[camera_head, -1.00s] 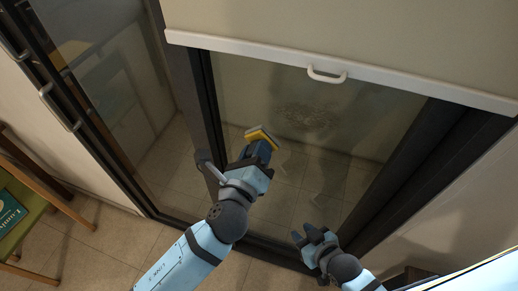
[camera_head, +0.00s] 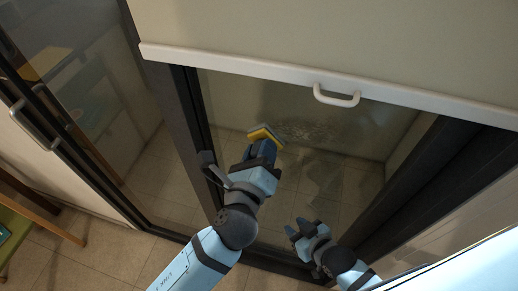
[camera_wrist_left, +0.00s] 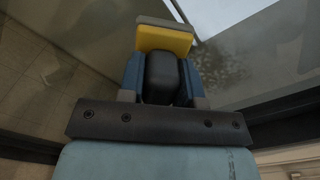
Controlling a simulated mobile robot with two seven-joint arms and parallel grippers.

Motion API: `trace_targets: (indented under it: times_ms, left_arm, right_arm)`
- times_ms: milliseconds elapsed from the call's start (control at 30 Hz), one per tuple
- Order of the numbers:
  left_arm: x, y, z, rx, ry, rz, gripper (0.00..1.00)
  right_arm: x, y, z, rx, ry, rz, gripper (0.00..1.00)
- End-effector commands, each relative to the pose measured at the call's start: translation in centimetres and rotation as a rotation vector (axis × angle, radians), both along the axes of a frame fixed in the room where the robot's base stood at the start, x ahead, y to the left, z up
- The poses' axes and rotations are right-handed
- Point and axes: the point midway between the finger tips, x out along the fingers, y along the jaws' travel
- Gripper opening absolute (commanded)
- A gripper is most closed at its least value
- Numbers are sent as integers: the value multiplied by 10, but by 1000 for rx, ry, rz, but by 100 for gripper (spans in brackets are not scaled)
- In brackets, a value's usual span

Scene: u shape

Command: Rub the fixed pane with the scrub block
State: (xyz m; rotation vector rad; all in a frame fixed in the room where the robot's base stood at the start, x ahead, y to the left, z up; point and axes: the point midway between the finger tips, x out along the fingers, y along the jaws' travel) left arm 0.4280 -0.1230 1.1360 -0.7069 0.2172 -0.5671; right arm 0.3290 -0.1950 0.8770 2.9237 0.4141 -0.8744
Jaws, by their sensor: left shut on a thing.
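The fixed pane (camera_head: 340,185) is the dark-framed glass in front of me, below a white rail. A pale smudge (camera_head: 308,131) shows on its upper part; a speckled patch also shows in the left wrist view (camera_wrist_left: 225,70). My left gripper (camera_head: 263,150) is shut on the scrub block (camera_head: 264,134), which is yellow with a grey face. The block is just left of the smudge; I cannot tell whether it touches the glass. In the left wrist view the block (camera_wrist_left: 164,38) sits at the fingertips. My right gripper (camera_head: 305,232) is empty, fingers apart, low before the pane.
A blind with a white bottom rail (camera_head: 240,66) and handle (camera_head: 336,95) hangs over the top of the pane. Dark frame posts (camera_head: 190,120) stand on both sides. A glass door with a metal handle (camera_head: 35,125) is at left, a wooden chair (camera_head: 40,215) at lower left.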

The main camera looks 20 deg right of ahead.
Motion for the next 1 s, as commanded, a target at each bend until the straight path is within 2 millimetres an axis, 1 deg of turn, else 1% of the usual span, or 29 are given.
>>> trace_targets:
  times_ms: [400, 1000]
  left_arm:
    - [1, 0, 0, 0, 0, 0, 13]
    - [11, -7, 0, 0, -1, 1, 13]
  right_arm:
    - [-2, 0, -3, -1, 6, 1, 33]
    - [-1, -1, 1, -2, 3, -2, 33]
